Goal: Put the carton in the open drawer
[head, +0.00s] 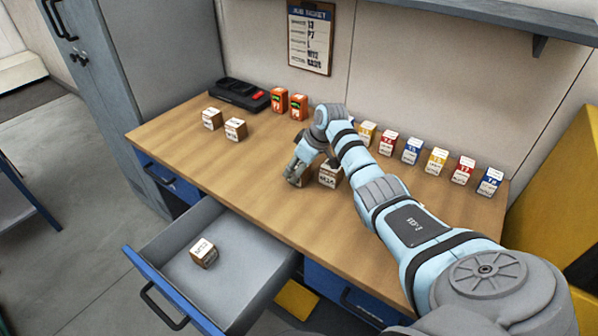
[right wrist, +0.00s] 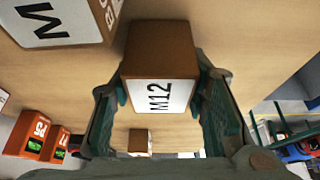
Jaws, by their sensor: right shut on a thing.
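My right gripper (head: 297,172) is low over the middle of the bench. In the right wrist view its fingers (right wrist: 163,105) are shut on a brown-and-white carton (right wrist: 160,80) marked M12. In the head view the gripper mostly hides this carton. A second carton (head: 330,175) stands just right of the gripper; a carton with a large M (right wrist: 60,22) shows close by in the wrist view. The blue-fronted drawer (head: 165,290) is pulled open below the bench, left of the gripper. One carton (head: 204,252) lies inside it. My left gripper is out of view.
Two cartons (head: 212,118) (head: 235,129), a black charger (head: 240,95) and two orange batteries (head: 279,100) (head: 299,106) stand at the back left. Several coloured boxes (head: 412,150) line the back right. The bench (head: 230,170) between gripper and drawer is clear.

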